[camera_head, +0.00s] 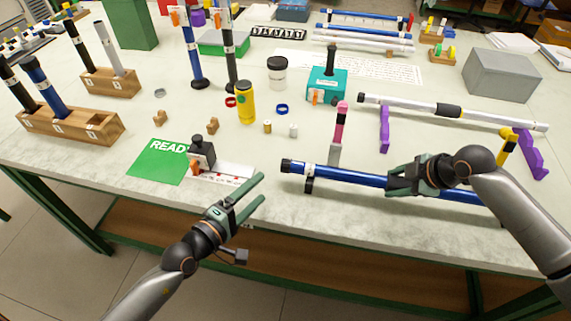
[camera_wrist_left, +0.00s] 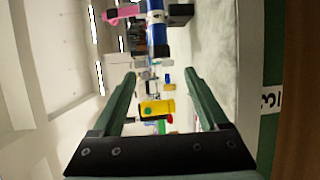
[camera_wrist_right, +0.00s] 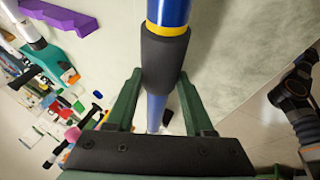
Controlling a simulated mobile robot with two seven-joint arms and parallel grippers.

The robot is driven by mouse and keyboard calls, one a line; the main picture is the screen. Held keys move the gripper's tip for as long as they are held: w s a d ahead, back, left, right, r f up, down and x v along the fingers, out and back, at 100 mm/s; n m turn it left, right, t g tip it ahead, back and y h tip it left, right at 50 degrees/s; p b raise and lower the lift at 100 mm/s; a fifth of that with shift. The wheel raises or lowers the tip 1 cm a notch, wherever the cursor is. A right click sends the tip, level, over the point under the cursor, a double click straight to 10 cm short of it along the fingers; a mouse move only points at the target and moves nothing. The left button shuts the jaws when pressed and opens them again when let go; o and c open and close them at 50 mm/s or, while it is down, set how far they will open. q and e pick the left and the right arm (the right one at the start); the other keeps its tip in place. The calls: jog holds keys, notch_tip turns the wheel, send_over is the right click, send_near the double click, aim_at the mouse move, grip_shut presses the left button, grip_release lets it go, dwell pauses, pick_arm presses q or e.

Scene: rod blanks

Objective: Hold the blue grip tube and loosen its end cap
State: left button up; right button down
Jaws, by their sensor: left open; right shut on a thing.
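The blue grip tube (camera_head: 335,174) lies near the table's front edge, its dark end cap (camera_head: 287,165) pointing left. In the right wrist view, the tube (camera_wrist_right: 168,12) has a black grip sleeve (camera_wrist_right: 163,62) with a yellow ring above it. My right gripper (camera_head: 393,181) is shut on the tube at this sleeve, seen between its fingers (camera_wrist_right: 160,82). My left gripper (camera_head: 263,188) is open and empty, in front of and left of the cap, apart from it. In the left wrist view, the tube end with its dark cap (camera_wrist_left: 161,50) is beyond the open fingertips (camera_wrist_left: 160,76).
A black support (camera_head: 309,186) is under the tube near its cap; a pink-topped upright (camera_head: 340,125) stands behind it. A green READY mat (camera_head: 160,160) and a black device (camera_head: 202,152) are left. A silver tube (camera_head: 400,103) rests on purple stands (camera_head: 385,130) behind.

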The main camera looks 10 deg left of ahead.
aim_at(281, 170)
pick_arm(q)
jog(key=x, duration=1.1)
jog(key=shift+w+d, duration=0.2)
jog(key=shift+w, duration=0.15)
grip_shut()
